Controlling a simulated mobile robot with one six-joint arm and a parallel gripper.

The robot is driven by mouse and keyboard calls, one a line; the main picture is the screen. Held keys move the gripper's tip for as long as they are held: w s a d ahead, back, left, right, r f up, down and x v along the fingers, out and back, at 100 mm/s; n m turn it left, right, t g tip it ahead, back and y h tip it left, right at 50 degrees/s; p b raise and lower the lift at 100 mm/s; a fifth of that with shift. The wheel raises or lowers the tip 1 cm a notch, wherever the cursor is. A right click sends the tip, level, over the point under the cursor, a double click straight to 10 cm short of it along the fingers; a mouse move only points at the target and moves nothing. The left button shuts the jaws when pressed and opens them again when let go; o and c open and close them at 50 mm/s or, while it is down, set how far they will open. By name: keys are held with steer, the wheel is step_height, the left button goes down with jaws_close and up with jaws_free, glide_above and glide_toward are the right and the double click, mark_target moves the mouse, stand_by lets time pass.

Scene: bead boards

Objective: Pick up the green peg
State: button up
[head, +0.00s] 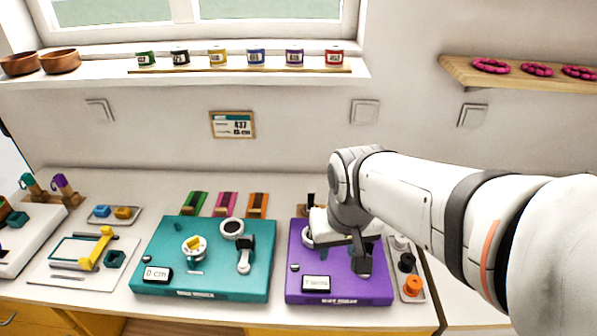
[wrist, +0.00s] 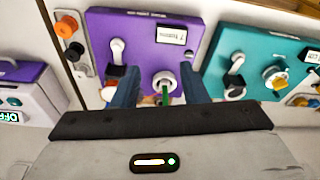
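The green peg (wrist: 165,93) shows as a narrow green strip in the wrist view. It stands at the white ring (wrist: 166,79) on the purple board (wrist: 140,30), and its lower end is partly hidden by my gripper body. My gripper (wrist: 158,88) is open, one blue-grey finger on each side of the peg. A gap shows between the peg and each finger. In the head view my arm reaches over the purple board (head: 345,292) from the right, and I cannot make out the green peg there.
The teal board (head: 205,285), with a yellow piece (head: 193,243) and a black lever (head: 245,245), lies left of the purple board. A tray at right holds an orange spool (head: 412,285) and a black one (head: 407,262). Green, pink and orange holders stand behind.

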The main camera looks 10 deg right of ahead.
steer(key=w+f+p, duration=0.2)
steer(key=w, duration=0.4)
steer(key=w+f+g+p, duration=0.1)
steer(key=w+f+p, duration=0.1)
steer(key=w, duration=0.4)
steer(key=w+f+g+p, duration=0.1)
steer(key=w+f+p, duration=0.1)
steer(key=w, duration=0.4)
steer(key=shift+w+d+n, duration=0.15)
steer(key=shift+w+n, duration=0.05)
steer(key=shift+n, duration=0.1)
steer(key=shift+w+f, duration=0.15)
steer(key=shift+f, duration=0.35)
steer(key=f+p, duration=0.1)
steer(key=f, duration=0.2)
steer(key=f+p, duration=0.1)
steer(key=f, duration=0.3)
steer(key=shift+w+a+f, duration=0.1)
steer(key=shift+a+f, duration=0.1)
steer(key=shift+c, duration=0.2)
jaws_close()
